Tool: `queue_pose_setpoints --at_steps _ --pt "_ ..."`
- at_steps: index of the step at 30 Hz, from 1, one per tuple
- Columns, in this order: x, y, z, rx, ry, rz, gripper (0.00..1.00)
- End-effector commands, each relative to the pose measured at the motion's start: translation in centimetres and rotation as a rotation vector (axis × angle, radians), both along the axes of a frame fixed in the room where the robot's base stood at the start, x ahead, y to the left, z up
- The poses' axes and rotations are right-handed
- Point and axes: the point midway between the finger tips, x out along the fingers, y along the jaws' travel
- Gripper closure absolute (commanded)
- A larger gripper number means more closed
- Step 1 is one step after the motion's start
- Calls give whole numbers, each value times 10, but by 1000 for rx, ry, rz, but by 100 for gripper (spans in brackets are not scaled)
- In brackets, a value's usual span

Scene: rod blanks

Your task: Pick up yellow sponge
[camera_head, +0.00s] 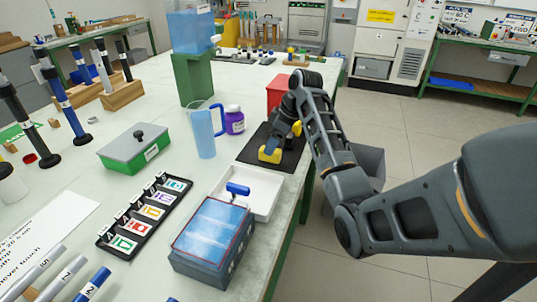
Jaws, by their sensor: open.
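A yellow sponge (269,156) lies on a black mat (246,152) near the right edge of the long table. My gripper (273,144) points down at the sponge from behind, with its dark fingertips at or just above the sponge's top. The gripper is open. Part of the sponge's far side is hidden behind the fingers, and I cannot tell whether they touch it. A second yellow patch (296,128) shows beside my wrist; I cannot tell what it belongs to.
A red container (275,95) stands behind the mat. A purple-labelled jar (235,121) and a blue jug (203,135) stand to its left. A white tray (262,205) and a blue-lidded box (211,241) lie in front.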

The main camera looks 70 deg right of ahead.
Motion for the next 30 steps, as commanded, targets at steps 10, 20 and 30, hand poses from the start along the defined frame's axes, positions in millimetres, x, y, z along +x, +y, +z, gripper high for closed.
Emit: queue_pose_setpoints --at_steps 10,20,30 --pt "15 -2 -40 0 1 1 32" --pt "16 -2 -42 0 0 0 39" --pt "15 -2 -41 0 0 0 71"
